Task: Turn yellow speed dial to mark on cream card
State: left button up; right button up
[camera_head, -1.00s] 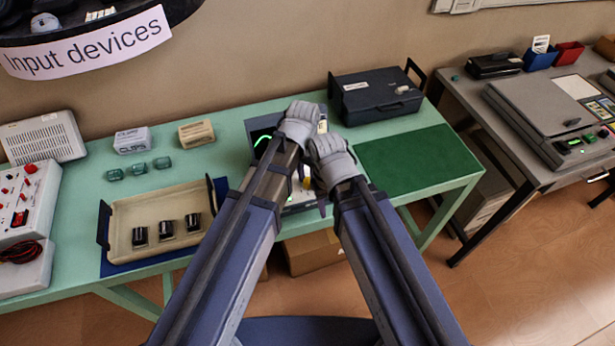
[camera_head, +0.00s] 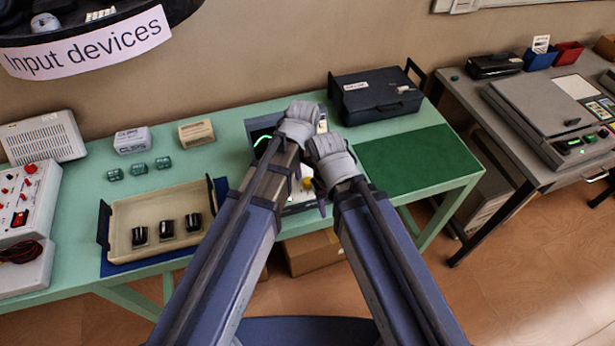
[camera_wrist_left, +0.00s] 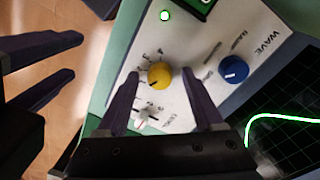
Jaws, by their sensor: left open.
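The yellow dial (camera_head: 308,183) shows in a small gap between my arms in the head view. My left gripper (camera_wrist_left: 160,90) is open, one finger on each side of the dial, with gaps visible. My right gripper (camera_wrist_left: 45,68) shows at the left of that view with its two fingers apart, beside the panel. In the head view my wrists hide most of the instrument. I cannot make out the cream card for certain.
A blue dial (camera_wrist_left: 234,69) and a dark screen with a green trace (camera_wrist_left: 283,130) are near the yellow dial. A tray (camera_head: 128,212) with black knobs stands left, a dark case (camera_head: 376,97) behind. The green mat (camera_head: 407,163) at right is clear.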

aim_at(306, 180)
pick_arm(q)
jog(key=shift+w+a+r+p, duration=0.1)
jog(key=shift+r+p, duration=1.8)
jog(key=shift+r, duration=0.1)
jog(key=shift+a+r+p, duration=0.1)
jog(key=shift+r+p, duration=1.8)
jog(key=shift+r, duration=0.05)
jog(key=shift+f, duration=0.1)
